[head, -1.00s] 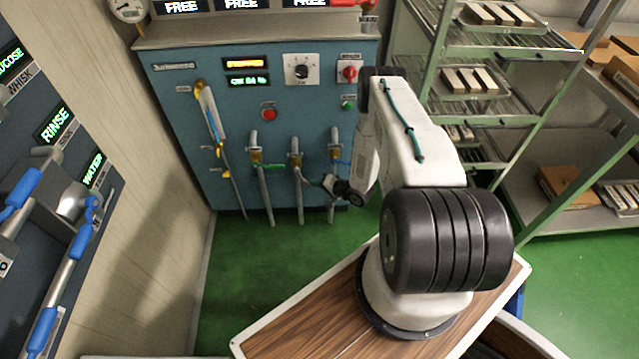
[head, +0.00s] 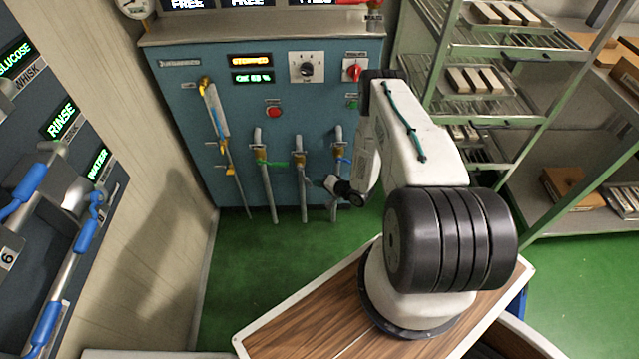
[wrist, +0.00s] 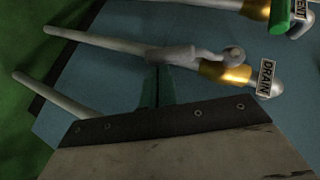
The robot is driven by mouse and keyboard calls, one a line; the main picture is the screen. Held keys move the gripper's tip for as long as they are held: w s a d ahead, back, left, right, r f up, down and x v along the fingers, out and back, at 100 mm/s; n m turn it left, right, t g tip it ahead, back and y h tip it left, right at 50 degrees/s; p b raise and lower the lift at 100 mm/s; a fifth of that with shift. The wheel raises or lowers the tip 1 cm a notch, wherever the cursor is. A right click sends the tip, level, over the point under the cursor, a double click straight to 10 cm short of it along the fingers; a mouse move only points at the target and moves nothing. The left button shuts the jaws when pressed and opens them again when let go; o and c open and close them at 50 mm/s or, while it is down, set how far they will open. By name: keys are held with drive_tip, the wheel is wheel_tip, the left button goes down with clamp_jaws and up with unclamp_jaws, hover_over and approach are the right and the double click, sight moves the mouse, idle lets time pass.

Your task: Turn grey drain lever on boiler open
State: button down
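The blue boiler (head: 235,105) stands at the back, with three pipes down its front. The grey drain lever (wrist: 185,55) lies along the middle pipe in the wrist view, by a brass valve (wrist: 225,73) and a DRAIN label (wrist: 266,77). In the head view the grey lever (head: 312,181) is small. My gripper (wrist: 157,68) shows two narrow dark green fingers side by side, apparently shut. The fingertips are right at the grey lever; I cannot tell whether they touch it. In the head view my gripper (head: 330,183) is right of the middle pipe.
A green lever (head: 275,163) on the left pipe reaches toward the middle one. A blue lever (head: 343,160) sits on the right pipe. A tray rack (head: 470,80) stands right of the boiler. A dark panel with blue-handled hoses (head: 75,240) is at the left. Green floor (head: 260,250) is clear before the boiler.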

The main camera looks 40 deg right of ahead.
sight(311, 187)
drive_tip(key=shift+w+a+f, duration=0.45)
drive_tip(key=shift+a+f, duration=0.1)
drive_tip(key=shift+a, duration=0.1)
drive_tip(key=shift+w+a+f, duration=0.45)
drive_tip(key=shift+a+f, duration=0.1)
drive_tip(key=shift+a, duration=0.1)
drive_tip(key=s+d, duration=0.7)
drive_tip(key=s, duration=0.3)
drive_tip(key=shift+s+d, duration=0.25)
drive_tip(key=shift+s, duration=0.15)
drive_tip(key=shift+f, duration=0.1)
